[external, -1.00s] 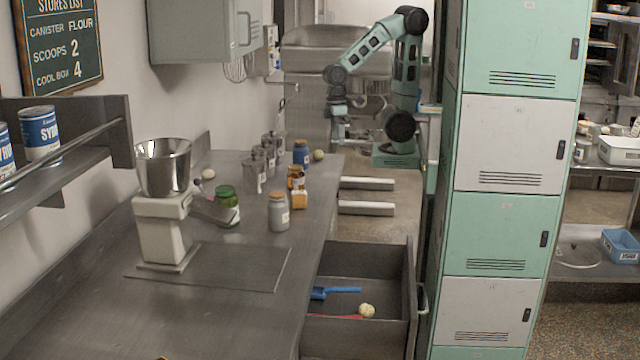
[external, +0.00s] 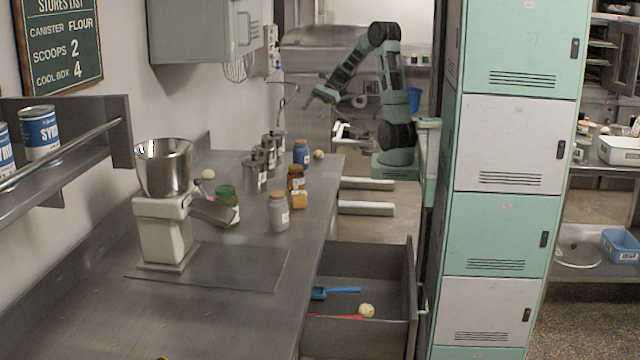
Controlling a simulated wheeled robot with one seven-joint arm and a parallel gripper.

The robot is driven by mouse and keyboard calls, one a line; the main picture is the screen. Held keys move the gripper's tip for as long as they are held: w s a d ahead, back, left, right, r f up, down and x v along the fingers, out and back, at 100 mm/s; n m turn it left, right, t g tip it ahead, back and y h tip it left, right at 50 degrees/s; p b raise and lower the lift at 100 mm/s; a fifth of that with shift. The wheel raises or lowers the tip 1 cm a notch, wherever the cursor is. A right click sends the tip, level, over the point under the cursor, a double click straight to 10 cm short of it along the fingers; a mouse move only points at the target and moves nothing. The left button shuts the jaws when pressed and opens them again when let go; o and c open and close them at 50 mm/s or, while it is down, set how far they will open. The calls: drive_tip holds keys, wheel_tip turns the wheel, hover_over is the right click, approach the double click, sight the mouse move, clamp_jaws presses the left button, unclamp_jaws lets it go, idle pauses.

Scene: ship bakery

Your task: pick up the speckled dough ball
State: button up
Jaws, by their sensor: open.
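Three small dough balls show. A pale cream ball with faint darker marks (external: 367,310) lies in the open drawer (external: 411,290). A yellowish ball (external: 319,154) sits at the far end of the counter (external: 215,315), beside a blue jar. A plain pale ball (external: 208,174) sits near the wall behind the mixer. They are too small to tell surely which is speckled. My gripper (external: 308,104) is small in view, open, and above and beyond the counter's far end. It is apart from all three balls, and nothing shows in it.
The drawer also holds a blue scoop (external: 335,292) and a flat red item (external: 335,316). Tall lockers (external: 515,145) rise at the right.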

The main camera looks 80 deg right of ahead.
drive_tip(key=s+d+m+t+h+b, duration=0.1)
drive_tip(key=s+d+m+t+h, duration=0.2)
drive_tip(key=s+d+m, duration=0.6)
drive_tip(key=s+d+m+t+h+b, duration=0.15)
drive_tip(key=s+d+t, duration=0.35)
drive_tip(key=d, duration=0.8)
drive_tip(key=g+p, duration=0.1)
approach(320, 154)
drive_tip(key=shift+m+h, duration=0.25)
drive_tip(key=w, duration=0.1)
drive_tip(key=w+f+p, duration=0.1)
drive_tip(key=w, duration=0.1)
drive_tip(key=w+f+p, duration=0.1)
drive_tip(key=shift+w+d+f, duration=0.15)
drive_tip(key=shift+w+d, duration=0.15)
drive_tip(key=shift+w, duration=0.1)
drive_tip(key=x, duration=0.1)
drive_tip(key=p+x, duration=0.2)
drive_tip(key=x, duration=0.1)
drive_tip(key=shift+w+d, duration=0.15)
drive_tip(key=shift+d, duration=0.2)
drive_tip(key=shift+w+a+f, duration=0.1)
drive_tip(key=shift+w+f, duration=0.1)
drive_tip(key=shift+w, duration=0.35)
drive_tip(key=c, duration=1.1)
